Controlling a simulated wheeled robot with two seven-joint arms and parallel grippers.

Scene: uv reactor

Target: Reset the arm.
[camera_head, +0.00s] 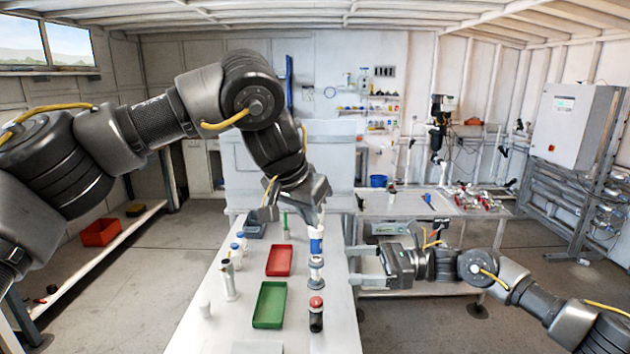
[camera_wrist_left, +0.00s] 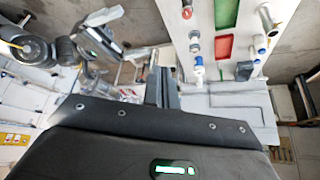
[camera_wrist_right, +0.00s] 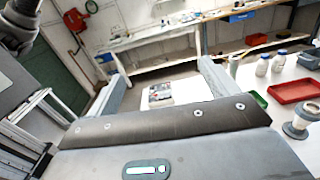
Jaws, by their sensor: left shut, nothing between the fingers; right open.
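My left gripper (camera_head: 320,214) is shut and empty, raised above the far part of the white table (camera_head: 222,325). Its closed fingers (camera_wrist_left: 162,80) show in the left wrist view with nothing between them. My right gripper (camera_head: 362,264) is open and empty, just right of the table's right edge, its fingers pointing left. In the right wrist view its two spread fingers (camera_wrist_right: 165,88) have only background between them. Both arms are bent; the left one reaches high across the left half of the head view.
On the table stand a green tray (camera_head: 270,305), a red tray (camera_head: 279,260), a red-capped jar (camera_head: 316,314), a grey-white container (camera_head: 316,270), a blue-white bottle (camera_head: 315,242) and several small bottles at left. A second table (camera_head: 405,205) stands behind right.

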